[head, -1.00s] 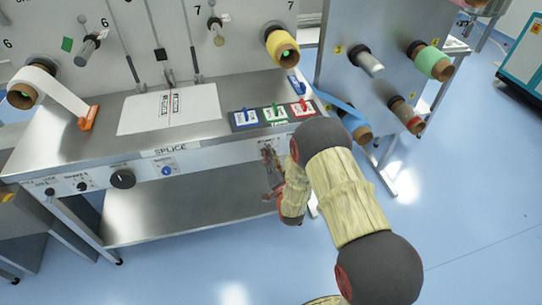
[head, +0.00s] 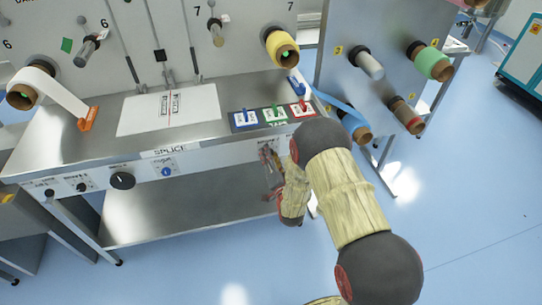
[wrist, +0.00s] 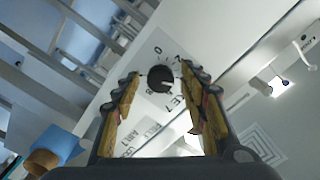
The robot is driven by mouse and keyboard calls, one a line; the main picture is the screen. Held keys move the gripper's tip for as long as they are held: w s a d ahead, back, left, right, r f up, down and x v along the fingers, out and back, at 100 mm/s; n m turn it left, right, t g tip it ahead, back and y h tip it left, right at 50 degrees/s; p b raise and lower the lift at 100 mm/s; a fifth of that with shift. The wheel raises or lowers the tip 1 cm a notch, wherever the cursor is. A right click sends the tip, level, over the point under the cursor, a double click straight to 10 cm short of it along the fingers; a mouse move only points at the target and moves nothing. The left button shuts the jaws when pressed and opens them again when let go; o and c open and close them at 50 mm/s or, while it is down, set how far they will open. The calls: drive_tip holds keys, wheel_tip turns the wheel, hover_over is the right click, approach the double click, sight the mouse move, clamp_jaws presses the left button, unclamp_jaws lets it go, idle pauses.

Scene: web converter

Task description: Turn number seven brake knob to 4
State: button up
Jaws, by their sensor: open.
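The number seven brake knob (wrist: 160,79) is a round black knob on a pale panel in the wrist view. A 0 and a 2 stand by its upper side, and lettering ending in "KE 7" lies below right. Its pointer is too small to read surely. My gripper (wrist: 160,71) is open, with one finger left and one right of the knob in the picture. I cannot tell whether the fingertips reach it; no contact shows. In the head view my gripper (head: 270,170) is at the bench's front panel, partly behind my arm, and the knob is hidden there.
The metal bench (head: 60,135) runs left, with a larger black knob (head: 122,181) and a blue button (head: 166,172) on its front. A roll stand (head: 345,90) with a blue-tape roll (head: 357,127) is close to the right of my arm. The floor in front is clear.

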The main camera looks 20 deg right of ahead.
drive_tip(key=s, duration=1.2)
